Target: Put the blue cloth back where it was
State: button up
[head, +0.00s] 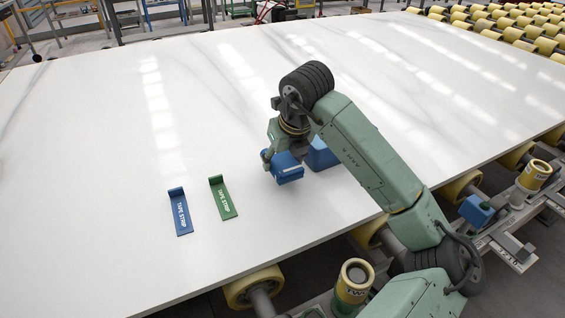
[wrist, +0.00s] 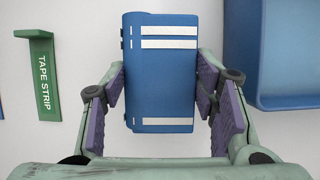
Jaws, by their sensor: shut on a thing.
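My gripper (wrist: 161,103) is shut on a blue block-shaped thing with white stripes (wrist: 162,75), its pads at both sides. It also shows in the head view (head: 287,174), just over the slab; I cannot tell whether it touches. It looks boxy, with small dark bits along its left edge in the wrist view. I cannot tell if it is a folded cloth. No other cloth shows. A blue bin (head: 319,157) stands close to the right of my gripper, partly behind my arm. In the wrist view its open side and rim (wrist: 285,102) show at the right.
The white stone slab (head: 90,150) is mostly clear. A green TAPE STRIP bracket (head: 223,198) and a blue one (head: 180,212) lie left of my gripper. Yellow rollers (head: 252,288) line the slab's near edge. A small blue box (head: 476,211) sits on the frame beyond it.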

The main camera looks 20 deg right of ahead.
aim_at(284, 163)
notch_tip(284, 163, down, 3)
jog(key=shift+r+p, duration=0.2)
jog(key=shift+p, duration=0.2)
jog(key=shift+f+b, duration=0.3)
jog(key=shift+b, duration=0.15)
jog(key=o, duration=1)
jog(key=shift+r, duration=0.1)
jog(key=shift+o, duration=0.2)
jog(key=shift+s+r+p, duration=0.1)
jog(key=shift+r+p, duration=0.25)
jog(key=shift+p, duration=0.05)
jog(key=b+v, duration=0.3)
jog(key=v, duration=0.8)
jog(key=shift+r, duration=0.35)
